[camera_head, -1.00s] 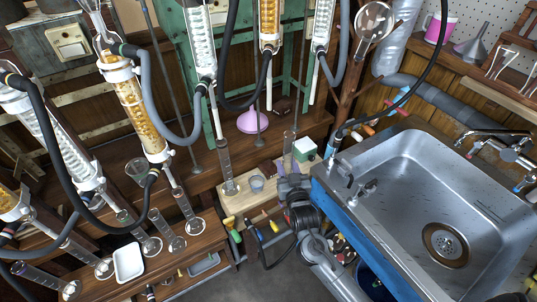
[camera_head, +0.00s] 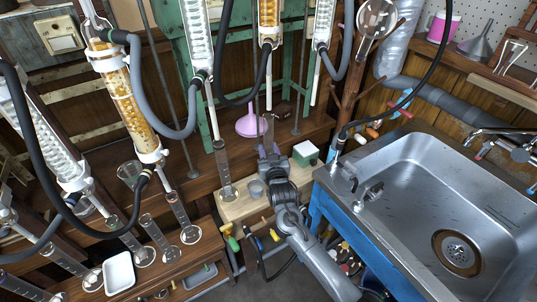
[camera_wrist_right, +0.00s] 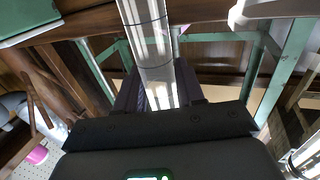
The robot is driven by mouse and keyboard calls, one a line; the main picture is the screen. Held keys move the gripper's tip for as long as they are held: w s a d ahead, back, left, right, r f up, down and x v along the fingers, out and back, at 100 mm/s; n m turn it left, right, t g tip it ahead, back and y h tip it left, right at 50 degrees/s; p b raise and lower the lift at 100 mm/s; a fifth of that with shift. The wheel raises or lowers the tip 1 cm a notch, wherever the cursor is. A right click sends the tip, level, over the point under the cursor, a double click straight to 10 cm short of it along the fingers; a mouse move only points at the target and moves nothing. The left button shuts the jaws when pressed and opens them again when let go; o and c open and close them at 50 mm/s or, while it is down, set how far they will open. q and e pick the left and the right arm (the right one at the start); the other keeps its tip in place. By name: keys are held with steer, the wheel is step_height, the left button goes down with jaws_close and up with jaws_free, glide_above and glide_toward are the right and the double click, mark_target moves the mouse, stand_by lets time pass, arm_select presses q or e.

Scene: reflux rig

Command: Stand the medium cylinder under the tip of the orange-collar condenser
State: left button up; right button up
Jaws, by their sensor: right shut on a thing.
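My right gripper (camera_head: 267,152) is shut on a clear glass cylinder (camera_head: 269,128) at the back of the wooden bench. In the right wrist view the cylinder (camera_wrist_right: 148,35) shows between the fingers, with dark ring marks. Its foot is hard to make out, so I cannot tell whether it touches the bench. An amber-filled condenser (camera_head: 268,18) hangs at the top middle with an orange-looking lower end (camera_head: 267,44). Its thin stem comes down just above the held cylinder; whether they line up is unclear. My left gripper is not in view.
A green-and-white box (camera_head: 305,153) is right of my gripper. The sink (camera_head: 400,200) fills the right; several cylinders stand at left.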

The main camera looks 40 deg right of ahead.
steer(key=shift+s+f, duration=0.15)
steer(key=shift+s, duration=0.15)
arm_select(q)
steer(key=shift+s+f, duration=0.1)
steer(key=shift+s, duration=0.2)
arm_select(e)
steer(key=shift+w, duration=0.1)
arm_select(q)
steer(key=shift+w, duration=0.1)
arm_select(e)
steer(key=o, duration=0.7)
steer(key=shift+w+f, duration=0.1)
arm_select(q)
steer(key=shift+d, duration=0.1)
arm_select(e)
steer(key=o, duration=0.3)
